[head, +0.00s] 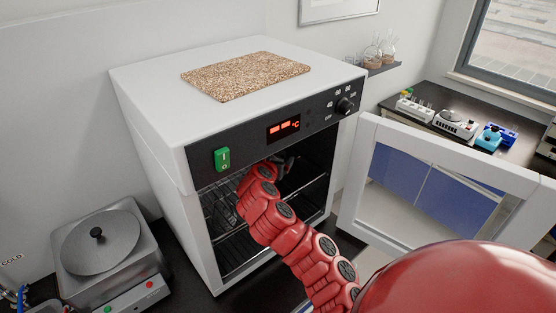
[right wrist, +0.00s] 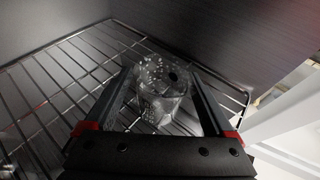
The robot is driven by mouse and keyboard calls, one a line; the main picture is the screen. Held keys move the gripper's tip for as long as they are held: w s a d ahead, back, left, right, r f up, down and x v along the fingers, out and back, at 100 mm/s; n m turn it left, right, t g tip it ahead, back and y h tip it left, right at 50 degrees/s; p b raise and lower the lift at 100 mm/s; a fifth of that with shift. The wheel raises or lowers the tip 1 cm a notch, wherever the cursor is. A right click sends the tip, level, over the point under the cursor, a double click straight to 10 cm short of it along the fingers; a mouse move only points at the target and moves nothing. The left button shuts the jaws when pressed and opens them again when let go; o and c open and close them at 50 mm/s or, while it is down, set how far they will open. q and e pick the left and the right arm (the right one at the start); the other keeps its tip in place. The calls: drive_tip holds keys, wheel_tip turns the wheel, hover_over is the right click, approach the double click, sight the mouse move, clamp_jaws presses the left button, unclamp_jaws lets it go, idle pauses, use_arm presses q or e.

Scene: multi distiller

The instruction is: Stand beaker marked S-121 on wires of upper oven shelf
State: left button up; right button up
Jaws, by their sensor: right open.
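The white oven (head: 150,110) stands with its glass door (head: 440,190) swung open to the right. My right arm reaches into its upper part in the head view, and the gripper (head: 285,167) is mostly hidden there. In the right wrist view a clear glass beaker (right wrist: 163,90) stands on the wires of the upper shelf (right wrist: 60,75). The open fingers of my right gripper (right wrist: 163,82) are on either side of the beaker. Whether they touch the glass is hard to tell, and no S-121 marking is readable. My left gripper is not in view.
A cork-like mat (head: 245,75) lies on the oven top. A steel bath with a round lid (head: 100,240) stands at the left. Instruments (head: 455,122) stand on the dark bench at the right. Oven walls bound the shelf closely.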

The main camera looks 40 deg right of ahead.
drive_tip(key=shift+b+v, duration=0.9)
drive_tip(key=shift+v, duration=2.25)
drive_tip(key=shift+f, duration=0.1)
